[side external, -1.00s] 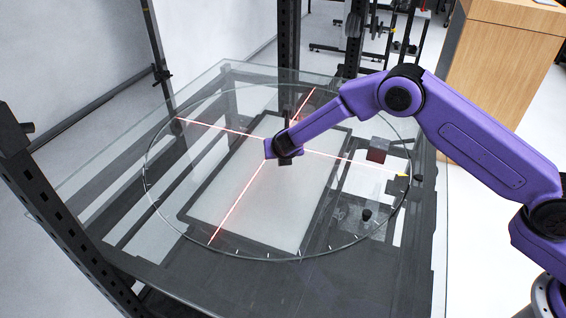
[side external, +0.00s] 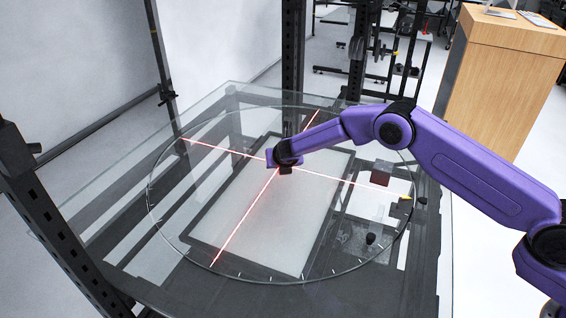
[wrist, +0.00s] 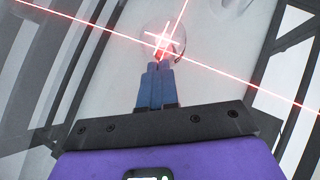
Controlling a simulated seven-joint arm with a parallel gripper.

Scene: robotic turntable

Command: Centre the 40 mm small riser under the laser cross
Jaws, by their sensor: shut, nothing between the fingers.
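The small riser (wrist: 178,46) looks like a clear round disc in the wrist view, just beyond my fingertips. The red laser lines cross on it, with a bright cross near its middle; exact centring is hard to judge. My gripper (wrist: 160,64) is shut and empty, with its tips at the disc's near edge. I cannot tell whether they touch it. In the side view my gripper (side external: 285,168) is over the crossing of the laser lines and hides the riser. The clear round turntable (side external: 165,222) lies beneath.
A dark red block (side external: 381,173) stands at the right part of the turntable. A small black knob-like piece (side external: 371,239) is near the right front rim. A yellow marker (side external: 405,198) is at the right edge. The left and front of the disc look clear.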

